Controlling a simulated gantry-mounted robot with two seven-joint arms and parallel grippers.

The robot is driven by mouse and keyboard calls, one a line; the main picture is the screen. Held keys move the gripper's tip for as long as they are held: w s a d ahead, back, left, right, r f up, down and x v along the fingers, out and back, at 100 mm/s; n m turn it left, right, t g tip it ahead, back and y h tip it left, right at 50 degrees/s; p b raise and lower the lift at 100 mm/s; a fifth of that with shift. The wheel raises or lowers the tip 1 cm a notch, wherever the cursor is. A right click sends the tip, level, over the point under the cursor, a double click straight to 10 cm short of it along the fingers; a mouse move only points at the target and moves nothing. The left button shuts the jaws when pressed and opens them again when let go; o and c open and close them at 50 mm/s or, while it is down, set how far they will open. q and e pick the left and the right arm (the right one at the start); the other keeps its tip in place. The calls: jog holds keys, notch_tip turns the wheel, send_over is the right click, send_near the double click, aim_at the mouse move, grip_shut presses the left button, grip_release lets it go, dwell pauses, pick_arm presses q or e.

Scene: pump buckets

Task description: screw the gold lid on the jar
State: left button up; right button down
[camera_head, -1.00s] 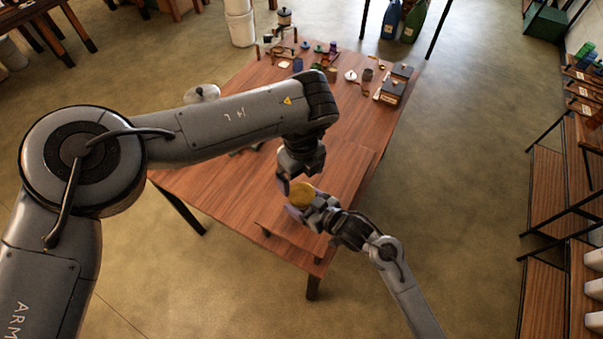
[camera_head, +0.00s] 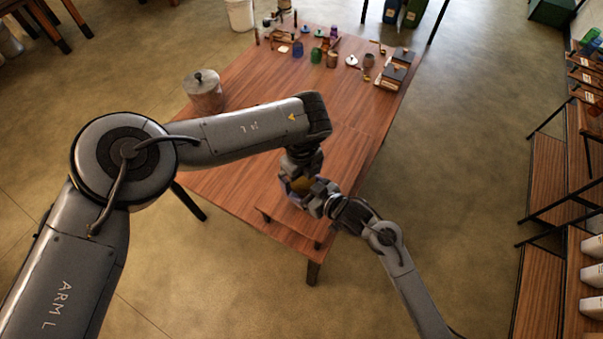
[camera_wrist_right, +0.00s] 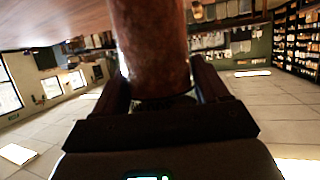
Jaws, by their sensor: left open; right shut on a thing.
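The gold lid (camera_head: 304,184) shows between my two grippers above the near part of the table, partly covered by the left fingers. The jar (camera_wrist_right: 152,45) stands between the right fingers in the right wrist view, a reddish-brown cylinder; its top is out of that view. My right gripper (camera_wrist_right: 160,92) is shut on the jar; it also shows in the head view (camera_head: 308,200). My left gripper (camera_head: 298,176) is open, pointing down right at the gold lid. I cannot tell whether its fingers touch the lid, or how the lid sits on the jar.
The wooden table (camera_head: 245,165) has a clear middle. A lidded canister (camera_head: 204,92) stands at its left edge. Small jars, including a blue one (camera_head: 298,49), and dark boxes (camera_head: 393,75) stand at the far end. Shelving (camera_head: 550,190) stands apart at the right.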

pick_arm(q)
jog(key=shift+c, duration=0.4)
jog(key=c, duration=1)
jog(key=o, duration=1.1)
jog(key=shift+r, duration=2.3)
notch_tip(320, 180, up, 12)
